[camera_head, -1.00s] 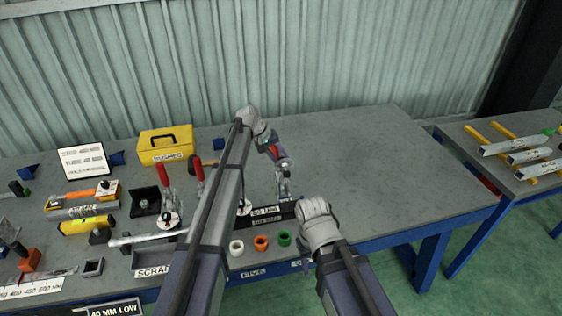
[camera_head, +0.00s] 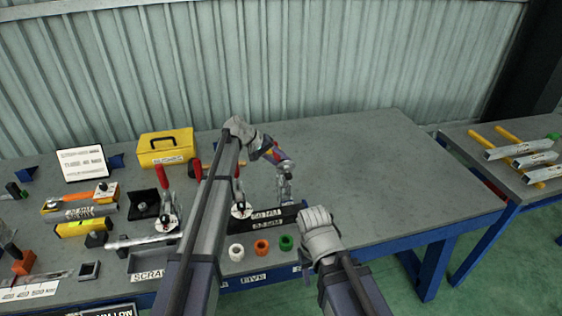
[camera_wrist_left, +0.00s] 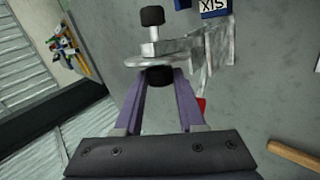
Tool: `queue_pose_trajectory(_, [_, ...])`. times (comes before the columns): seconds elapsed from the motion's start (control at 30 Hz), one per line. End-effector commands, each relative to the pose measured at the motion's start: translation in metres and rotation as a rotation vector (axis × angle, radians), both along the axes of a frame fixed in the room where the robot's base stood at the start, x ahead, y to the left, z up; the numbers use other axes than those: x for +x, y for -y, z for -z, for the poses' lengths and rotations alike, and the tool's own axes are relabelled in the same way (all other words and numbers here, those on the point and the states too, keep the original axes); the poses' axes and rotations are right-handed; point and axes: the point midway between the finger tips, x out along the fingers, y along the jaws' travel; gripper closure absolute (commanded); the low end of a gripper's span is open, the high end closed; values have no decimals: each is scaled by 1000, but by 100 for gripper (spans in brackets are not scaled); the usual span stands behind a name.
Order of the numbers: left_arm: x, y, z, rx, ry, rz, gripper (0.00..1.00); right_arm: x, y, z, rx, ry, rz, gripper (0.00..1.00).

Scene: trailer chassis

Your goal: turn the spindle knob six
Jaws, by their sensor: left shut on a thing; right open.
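My left gripper (camera_head: 286,180) reaches over the bench at the far end of the row of clamps. In the left wrist view its two purple fingers (camera_wrist_left: 159,85) are shut on a black knob (camera_wrist_left: 160,75). The knob sits on a spindle that passes through a metal clamp arm (camera_wrist_left: 185,53), with a black cap (camera_wrist_left: 152,16) at its other end. A blue label reading SIX (camera_wrist_left: 214,8) shows upside down beside it. My right gripper (camera_head: 318,240) is lower, near the bench's front edge, open and apart from the clamp; its fingers are mostly hidden.
Red-handled toggle clamps (camera_head: 165,195) stand left of my left arm. White, orange and green rings (camera_head: 261,246) lie near the front edge. A yellow box (camera_head: 166,150) stands at the back. The right part of the bench (camera_head: 390,170) is clear.

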Motion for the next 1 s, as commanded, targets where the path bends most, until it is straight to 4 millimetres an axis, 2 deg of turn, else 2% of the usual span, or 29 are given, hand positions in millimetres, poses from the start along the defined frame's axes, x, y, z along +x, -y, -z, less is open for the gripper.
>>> queue_pose_trajectory(0.03, [-1, 0, 1, 2, -2, 3, 60, 0, 0, 0, 0, 0, 0, 50])
queue_pose_trajectory(0.3, [-1, 0, 0, 1, -1, 1, 31, 0, 0, 0, 0, 0, 0, 50])
queue_pose_trajectory(0.67, [-1, -2, -4, 1, -1, -1, 31, 0, 0, -4, 0, 0, 0, 50])
queue_pose_trajectory(1.0, [-7, -28, -36, 1, -1, -2, 31, 0, 0, -36, 0, 0, 0, 50])
